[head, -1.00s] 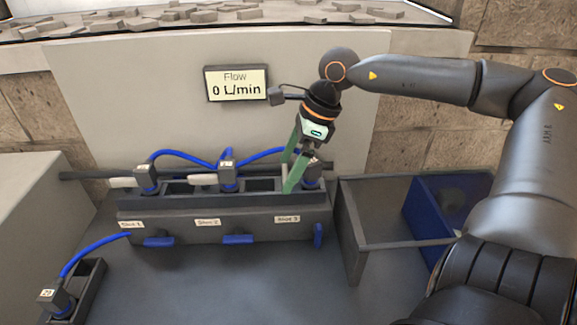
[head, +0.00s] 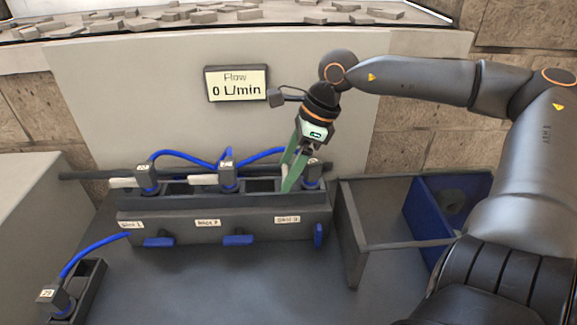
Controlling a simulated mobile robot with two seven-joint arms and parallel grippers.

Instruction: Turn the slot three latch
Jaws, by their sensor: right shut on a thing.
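The slot three latch (head: 318,236) is a blue tab at the right front of the dark slot housing (head: 250,233). It stands upright, while the blue latches of slot 1 (head: 158,242) and slot 2 (head: 238,240) lie level. My right gripper (head: 288,180) reaches down from above behind the Slot 3 label (head: 287,220). Its green fingers are close together on what looks like a pale handle, mostly hidden, left of the slot three plug (head: 312,174). The gripper is above and apart from the blue latch. My left gripper is out of view.
The flow display (head: 238,83) on the back panel reads 0 L/min. Blue hoses (head: 185,153) run behind the slots. A loose plug (head: 53,296) sits in a dark holder at lower left. An open bin (head: 355,240) with a blue section stands right of the housing.

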